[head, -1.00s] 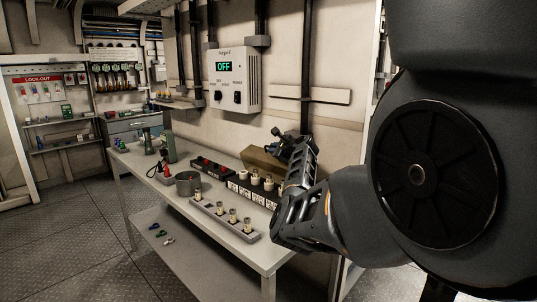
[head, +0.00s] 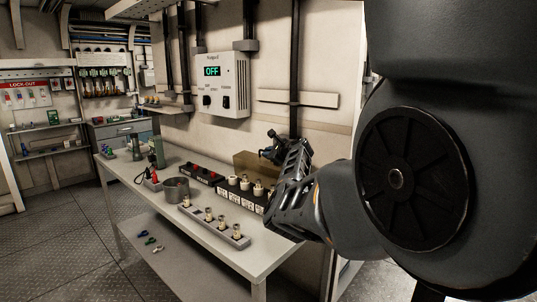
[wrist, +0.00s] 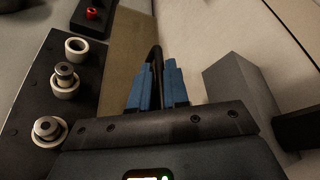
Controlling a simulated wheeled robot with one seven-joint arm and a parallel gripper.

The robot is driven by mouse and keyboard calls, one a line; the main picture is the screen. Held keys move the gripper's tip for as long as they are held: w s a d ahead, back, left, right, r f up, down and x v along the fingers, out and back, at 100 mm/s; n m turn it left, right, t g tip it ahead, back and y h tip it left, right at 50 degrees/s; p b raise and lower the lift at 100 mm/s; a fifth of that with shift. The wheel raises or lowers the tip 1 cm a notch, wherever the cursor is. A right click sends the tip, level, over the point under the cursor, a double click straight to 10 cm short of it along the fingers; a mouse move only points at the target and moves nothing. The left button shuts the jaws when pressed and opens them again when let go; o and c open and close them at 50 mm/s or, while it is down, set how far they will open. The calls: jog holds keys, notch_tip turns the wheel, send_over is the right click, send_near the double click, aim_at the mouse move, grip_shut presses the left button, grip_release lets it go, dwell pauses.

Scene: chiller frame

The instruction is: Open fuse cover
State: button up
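A brown box-shaped cover (head: 246,160) stands at the back of the bench, behind a black fuse block (head: 231,192) with white round holders. I take this brown box to be the fuse cover. Its brown face also shows in the wrist view (wrist: 127,55), left of my fingers. My gripper (head: 270,148) is at the right end of the box. In the wrist view my blue fingers (wrist: 158,82) are close together with a thin black curved bar (wrist: 156,55) between them, like a handle. Where the bar joins the box is hidden.
The bench (head: 225,256) holds a row of fuses on a grey strip (head: 215,228), a metal pot (head: 176,190) and a black box with red knobs (head: 201,174). A wall unit (head: 221,85) reads OFF. In the wrist view a grey block (wrist: 240,88) is right of my fingers.

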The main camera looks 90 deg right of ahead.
jog(key=o, duration=0.4)
jog(key=shift+c, duration=0.2)
jog(key=shift+a, duration=0.1)
jog(key=shift+v, duration=3.85)
